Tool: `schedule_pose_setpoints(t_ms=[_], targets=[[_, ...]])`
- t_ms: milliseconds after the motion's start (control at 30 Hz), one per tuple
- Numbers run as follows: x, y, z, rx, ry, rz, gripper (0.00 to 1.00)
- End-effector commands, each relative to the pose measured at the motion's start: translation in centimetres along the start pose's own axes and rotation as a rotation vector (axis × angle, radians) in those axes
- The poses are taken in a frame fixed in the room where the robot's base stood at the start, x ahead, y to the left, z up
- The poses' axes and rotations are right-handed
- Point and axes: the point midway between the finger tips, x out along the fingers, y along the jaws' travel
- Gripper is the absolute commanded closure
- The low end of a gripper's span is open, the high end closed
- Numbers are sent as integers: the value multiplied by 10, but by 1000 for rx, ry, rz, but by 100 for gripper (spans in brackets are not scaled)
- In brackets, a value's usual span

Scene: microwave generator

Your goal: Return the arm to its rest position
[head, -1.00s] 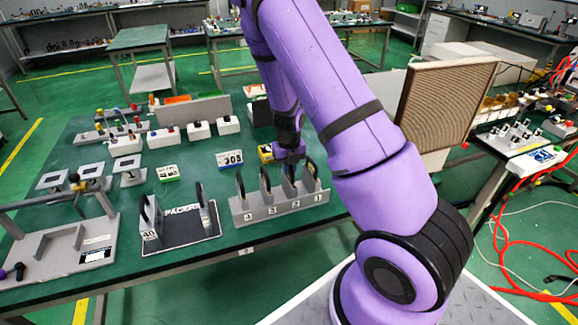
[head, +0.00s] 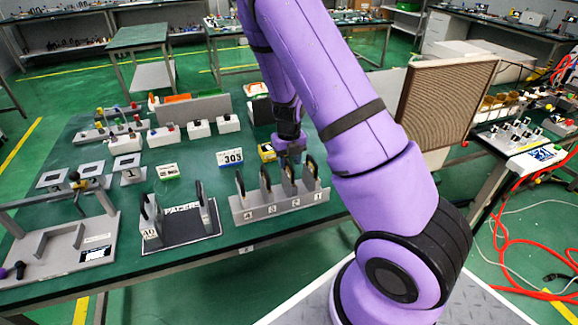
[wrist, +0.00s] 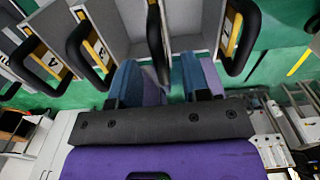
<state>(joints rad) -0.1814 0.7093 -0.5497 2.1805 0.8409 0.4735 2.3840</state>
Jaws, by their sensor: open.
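My purple arm reaches over the green table (head: 200,250) in the head view. My gripper (head: 290,158) is above and just behind the grey numbered rack (head: 270,210), near its slots 2 and 1. In the wrist view my gripper (wrist: 172,82) shows two blue-grey fingers apart, with nothing clearly held between them. Black handles of the rack's upright plates stand close to the fingertips, one rising between them in the picture; I cannot tell whether they touch.
A black mat marked PACERS (head: 180,228) with upright holders lies left of the rack. A brown ribbed panel (head: 447,100) stands to the right of my arm. Red cables lie on the floor at right.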

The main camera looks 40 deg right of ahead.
Motion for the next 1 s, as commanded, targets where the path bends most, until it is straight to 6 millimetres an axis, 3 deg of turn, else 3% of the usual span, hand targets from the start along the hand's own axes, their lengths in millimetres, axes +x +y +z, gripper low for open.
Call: schedule_pose_setpoints(t_ms=[200,400,800,1000], targets=[[-43,1,1,-2,-4,1,57],[-70,0,1,0,-2,1,57],[-81,1,0,-14,-2,6,57],[-108,16,-12,-238,-21,73,57]])
